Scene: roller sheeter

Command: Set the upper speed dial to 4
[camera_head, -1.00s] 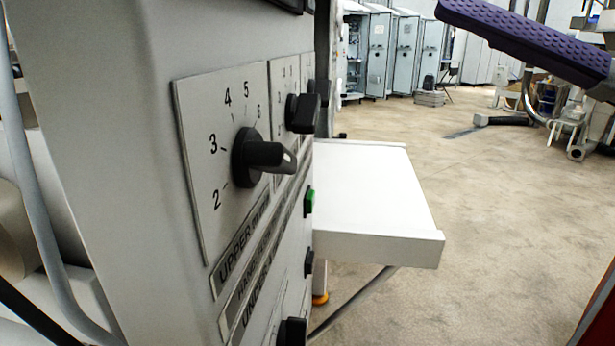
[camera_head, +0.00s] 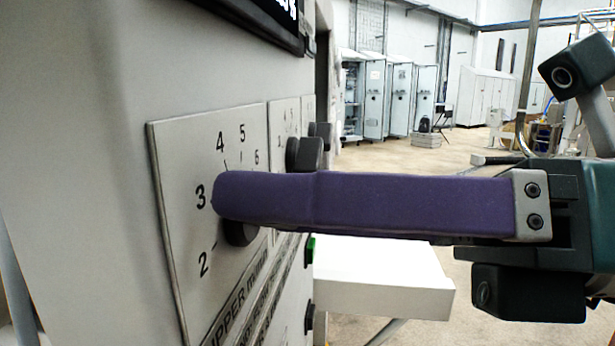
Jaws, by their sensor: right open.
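The upper speed dial (camera_head: 241,234) is a black knob on a pale plate (camera_head: 176,190) marked with numbers; 2, 3, 4, 5 and 6 show. My right gripper (camera_head: 222,196) reaches in from the right, with a purple padded finger lying across the front of the dial. Only the knob's lower part shows below the finger, so its pointer is hidden. I cannot tell whether the finger touches the knob. One finger covers the other in this view; the gripper is open. My left gripper is not in view.
Another black dial (camera_head: 306,154) sits farther along the panel, close behind the purple finger. A green button (camera_head: 310,250) and a black knob (camera_head: 309,318) are lower down. A white shelf (camera_head: 385,278) sticks out below my gripper. A dark screen (camera_head: 250,18) is above.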

